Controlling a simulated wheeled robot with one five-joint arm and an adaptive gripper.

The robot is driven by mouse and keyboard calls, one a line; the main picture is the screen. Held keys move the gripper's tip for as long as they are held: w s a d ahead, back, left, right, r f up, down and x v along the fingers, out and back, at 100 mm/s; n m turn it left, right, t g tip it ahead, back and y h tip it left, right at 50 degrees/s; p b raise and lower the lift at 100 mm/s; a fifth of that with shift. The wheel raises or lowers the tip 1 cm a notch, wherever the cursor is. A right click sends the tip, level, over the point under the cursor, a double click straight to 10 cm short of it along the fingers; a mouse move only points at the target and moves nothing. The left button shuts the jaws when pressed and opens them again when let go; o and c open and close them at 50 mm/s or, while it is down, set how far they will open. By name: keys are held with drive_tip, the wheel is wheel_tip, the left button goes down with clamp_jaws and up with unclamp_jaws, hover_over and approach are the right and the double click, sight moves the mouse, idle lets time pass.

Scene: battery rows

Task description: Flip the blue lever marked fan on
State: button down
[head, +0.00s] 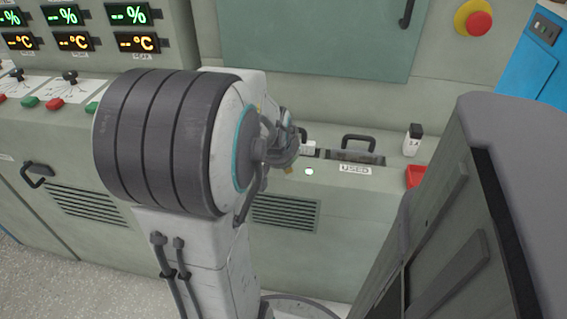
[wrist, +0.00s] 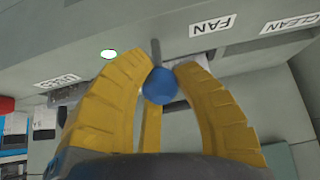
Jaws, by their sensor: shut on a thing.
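In the wrist view, the blue lever knob (wrist: 160,86) sits between the yellow fingertips of my gripper (wrist: 161,72). The fingers are closed in on it from both sides. A thin dark stem runs from the knob up to the panel, close to the upside-down FAN label (wrist: 213,26). In the head view, my gripper (head: 289,168) is mostly hidden behind my arm, with only a bit of yellow showing. The blue lever cannot be made out there.
The USED label (head: 355,170) marks a recess with a dark handle (head: 358,140). A CLEAN label (wrist: 287,21) shows in the wrist view. A red button (head: 478,23) is on the wall.

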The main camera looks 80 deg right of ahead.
idle(0.5)
drive_tip(key=c, duration=1.2)
unclamp_jaws()
drive_tip(key=shift+a+r, duration=0.1)
drive_tip(key=v, duration=1.1)
drive_tip(key=shift+a+r, duration=0.25)
drive_tip(key=shift+a, duration=0.1)
drive_tip(key=w+a+r+n+t+y+p, duration=0.2)
drive_tip(key=w+a+r+n+p, duration=0.25)
drive_tip(key=w+a+p, duration=0.3)
drive_tip(key=w+a+r+n+t+y+p, duration=0.1)
drive_tip(key=w+a+r+n+y+p, duration=0.1)
drive_tip(key=w+a+r+n+p, duration=0.35)
drive_tip(key=w+a+r+n+y+p, duration=0.1)
drive_tip(key=a+r+n+p, duration=0.2)
drive_tip(key=a, duration=0.6)
drive_tip(key=w+a+r+n+y+p, duration=0.1)
drive_tip(key=a+r+n+y+p, duration=0.1)
drive_tip(key=a+p, duration=0.6)
drive_tip(key=shift+w+a+r+n+p, duration=0.3)
drive_tip(key=shift+a+r+n, duration=0.3)
drive_tip(key=shift+r+n, duration=0.4)
